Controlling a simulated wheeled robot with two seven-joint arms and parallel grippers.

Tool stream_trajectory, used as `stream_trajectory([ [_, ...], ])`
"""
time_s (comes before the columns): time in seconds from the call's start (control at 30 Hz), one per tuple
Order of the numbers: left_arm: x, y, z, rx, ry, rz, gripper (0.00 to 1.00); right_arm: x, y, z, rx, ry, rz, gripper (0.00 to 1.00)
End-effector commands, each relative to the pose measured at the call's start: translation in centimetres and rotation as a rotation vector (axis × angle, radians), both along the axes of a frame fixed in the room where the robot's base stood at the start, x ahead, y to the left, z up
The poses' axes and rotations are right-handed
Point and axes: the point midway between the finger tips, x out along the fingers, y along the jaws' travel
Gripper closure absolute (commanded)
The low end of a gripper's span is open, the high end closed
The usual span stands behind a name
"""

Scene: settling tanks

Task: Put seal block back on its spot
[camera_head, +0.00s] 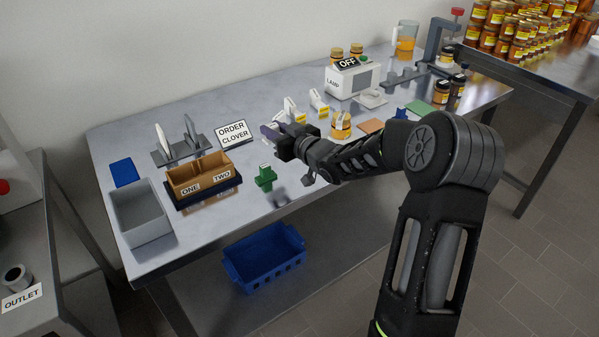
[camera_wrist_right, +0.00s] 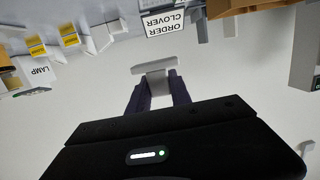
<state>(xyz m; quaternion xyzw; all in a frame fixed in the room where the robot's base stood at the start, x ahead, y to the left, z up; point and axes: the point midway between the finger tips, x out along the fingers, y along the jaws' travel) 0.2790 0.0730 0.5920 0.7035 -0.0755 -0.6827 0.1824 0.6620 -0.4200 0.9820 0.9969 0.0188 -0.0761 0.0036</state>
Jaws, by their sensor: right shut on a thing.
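My right gripper (camera_head: 272,134) reaches over the middle of the table, just in front of the ORDER CLOVER sign (camera_head: 232,133). In the right wrist view its dark fingers (camera_wrist_right: 157,92) are shut on a pale grey block with a wider bar at its far end (camera_wrist_right: 154,68), which I take to be the seal block. In the head view the block is mostly hidden by the gripper. I cannot tell which marked place is its spot. My left gripper is not in view.
A green stand (camera_head: 265,179) is close to the right gripper. A brown ONE/TWO box (camera_head: 202,176), a grey bin (camera_head: 141,214) and a rack (camera_head: 182,147) stand left. A honey jar (camera_head: 341,127), an orange pad (camera_head: 371,126) and the lamp box (camera_head: 352,80) are right.

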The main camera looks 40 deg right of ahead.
Motion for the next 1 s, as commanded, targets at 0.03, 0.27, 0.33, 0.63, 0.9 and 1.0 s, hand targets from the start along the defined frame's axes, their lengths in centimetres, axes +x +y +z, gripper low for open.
stream_trajectory([
  [0.03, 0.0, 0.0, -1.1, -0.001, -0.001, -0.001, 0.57, -0.3, -2.4, -0.4, -0.005, -0.003, -0.018, 1.0],
  [0.27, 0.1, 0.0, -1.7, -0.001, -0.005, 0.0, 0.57, -1.4, -7.2, 0.4, 0.003, -0.002, -0.062, 1.0],
  [0.33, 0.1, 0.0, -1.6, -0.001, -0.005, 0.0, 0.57, -1.5, -7.4, 0.5, 0.003, -0.001, -0.064, 1.0],
  [0.63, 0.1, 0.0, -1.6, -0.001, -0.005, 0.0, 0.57, -1.4, -7.3, 0.1, 0.007, -0.001, -0.063, 1.0],
  [0.9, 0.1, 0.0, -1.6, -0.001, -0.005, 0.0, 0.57, -1.5, -7.3, -4.2, 0.008, 0.002, -0.063, 1.0],
  [1.0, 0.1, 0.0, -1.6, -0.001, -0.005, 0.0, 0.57, -1.4, -7.2, -5.5, 0.007, 0.001, -0.062, 1.0],
])
